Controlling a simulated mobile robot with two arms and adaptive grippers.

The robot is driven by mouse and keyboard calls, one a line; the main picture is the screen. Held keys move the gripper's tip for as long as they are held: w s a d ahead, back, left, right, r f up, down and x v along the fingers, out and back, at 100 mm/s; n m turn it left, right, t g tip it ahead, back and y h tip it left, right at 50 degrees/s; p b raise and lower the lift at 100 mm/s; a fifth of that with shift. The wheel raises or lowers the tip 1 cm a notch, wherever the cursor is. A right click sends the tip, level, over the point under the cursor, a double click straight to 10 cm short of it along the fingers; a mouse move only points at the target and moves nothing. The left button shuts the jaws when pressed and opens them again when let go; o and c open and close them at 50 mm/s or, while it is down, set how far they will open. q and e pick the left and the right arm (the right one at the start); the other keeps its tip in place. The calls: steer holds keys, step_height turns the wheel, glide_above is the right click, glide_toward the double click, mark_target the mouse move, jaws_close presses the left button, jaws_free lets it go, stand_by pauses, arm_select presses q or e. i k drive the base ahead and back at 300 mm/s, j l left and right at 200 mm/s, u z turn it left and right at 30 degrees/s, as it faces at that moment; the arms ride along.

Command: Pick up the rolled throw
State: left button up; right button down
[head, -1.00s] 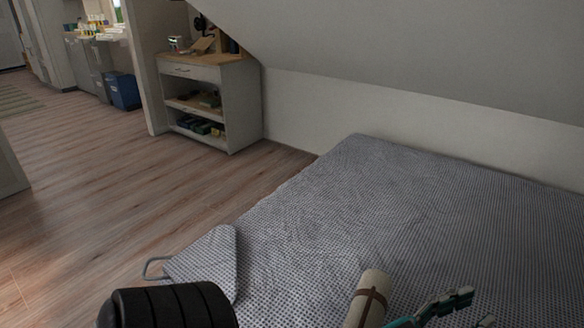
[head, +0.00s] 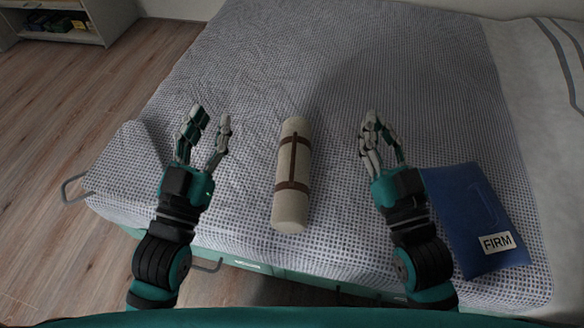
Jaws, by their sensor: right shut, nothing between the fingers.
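The rolled throw (head: 293,178) is a cream roll with brown straps, lying lengthwise on the bed in the middle of the head view. My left gripper (head: 207,128) is over the bed to the left of the throw, apart from it. Its fingers are spread, with nothing between them. My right gripper (head: 376,134) is to the right of the throw, also apart from it. It is shut and empty.
The bed (head: 330,50) has a dotted grey-white cover. A blue item (head: 470,210) labelled FIRM lies right of my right gripper. Wood floor (head: 90,90) is clear at the left, with a white shelf unit (head: 100,25) beyond. The bed surface beyond the throw is bare.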

mark_target(291, 192)
steer(key=j+z, duration=0.15)
steer(key=j, duration=0.55)
steer(key=j+z, duration=0.15)
steer(key=j, duration=0.55)
steer(key=j+z, duration=0.15)
steer(key=j, duration=0.5)
steer(key=k+j+z, duration=0.15)
steer(key=j, duration=0.55)
